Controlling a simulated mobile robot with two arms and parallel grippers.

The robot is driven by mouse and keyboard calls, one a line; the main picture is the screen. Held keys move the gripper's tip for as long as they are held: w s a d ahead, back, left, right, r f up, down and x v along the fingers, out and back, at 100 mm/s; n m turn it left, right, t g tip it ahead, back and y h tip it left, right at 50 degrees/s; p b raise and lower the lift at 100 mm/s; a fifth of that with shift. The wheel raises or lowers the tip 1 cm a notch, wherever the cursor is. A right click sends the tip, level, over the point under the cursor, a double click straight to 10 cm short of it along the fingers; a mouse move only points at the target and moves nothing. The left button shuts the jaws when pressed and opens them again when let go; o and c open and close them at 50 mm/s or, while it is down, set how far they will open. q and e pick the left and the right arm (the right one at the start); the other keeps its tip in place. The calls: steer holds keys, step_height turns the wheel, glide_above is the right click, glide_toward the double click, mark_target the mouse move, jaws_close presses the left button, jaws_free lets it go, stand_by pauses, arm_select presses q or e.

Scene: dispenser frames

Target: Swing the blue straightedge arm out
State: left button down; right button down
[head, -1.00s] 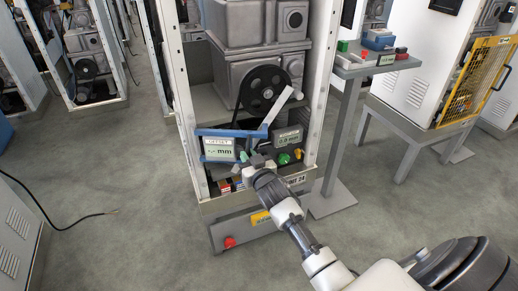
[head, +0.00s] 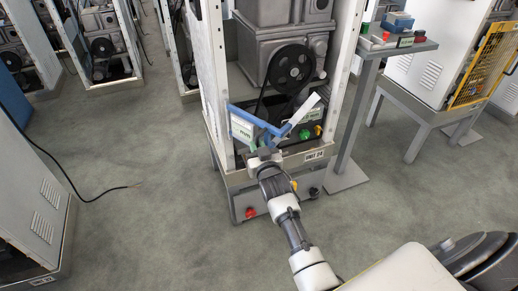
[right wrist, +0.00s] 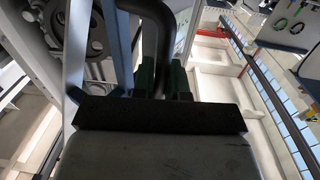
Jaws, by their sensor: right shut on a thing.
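The blue straightedge arm (head: 250,115) is on the open dispenser frame, in front of the small display. It runs from the left post and slants toward me at its right end. A pale strip (head: 305,108) rises at its right. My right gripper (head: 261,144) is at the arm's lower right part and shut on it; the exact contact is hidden. My left gripper is not in view.
A black spoked wheel (head: 292,67) and its belt are behind the blue arm. The white right post (head: 345,75) stands to the right. A side table (head: 395,45) with small items is beyond it. The floor in front is clear, with a black cable (head: 85,198) at the left.

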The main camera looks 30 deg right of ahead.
steer(key=shift+w+r, duration=0.1)
steer(key=shift+r, duration=0.1)
steer(key=c, duration=1.2)
jaws_free()
steer(key=shift+f, duration=0.1)
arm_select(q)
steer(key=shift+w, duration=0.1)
